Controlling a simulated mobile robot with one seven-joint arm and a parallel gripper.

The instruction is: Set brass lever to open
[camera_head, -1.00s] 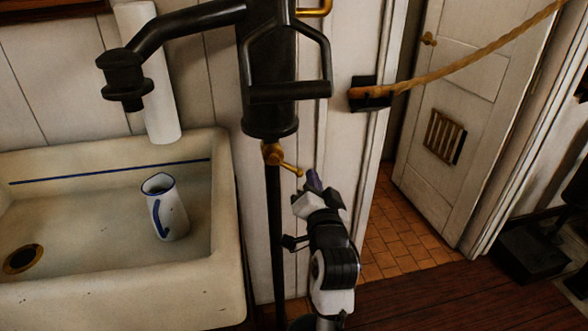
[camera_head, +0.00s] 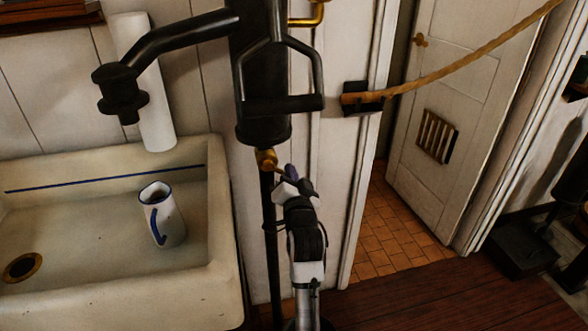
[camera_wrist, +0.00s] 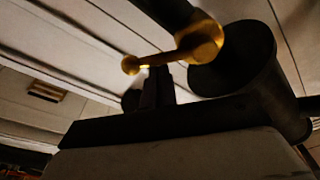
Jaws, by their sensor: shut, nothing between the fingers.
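The brass lever's valve body (camera_head: 265,160) sits under the black pump cylinder, on a thin black pipe. In the head view its handle points right and its tip is hidden behind my gripper (camera_head: 291,172). In the wrist view the brass lever (camera_wrist: 180,57) runs left from its round hub to a small ball end. My gripper (camera_wrist: 152,82) is shut and empty, with the fingertips just below the handle near the ball. I cannot tell if they touch it.
The black pump (camera_head: 262,90) hangs above the lever. A pale sink (camera_head: 100,285) with a white and blue jug (camera_head: 161,215) stands left. A rope (camera_head: 450,68) stretches across an open white door (camera_head: 450,120) at right. Wood floor (camera_head: 430,295) is clear.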

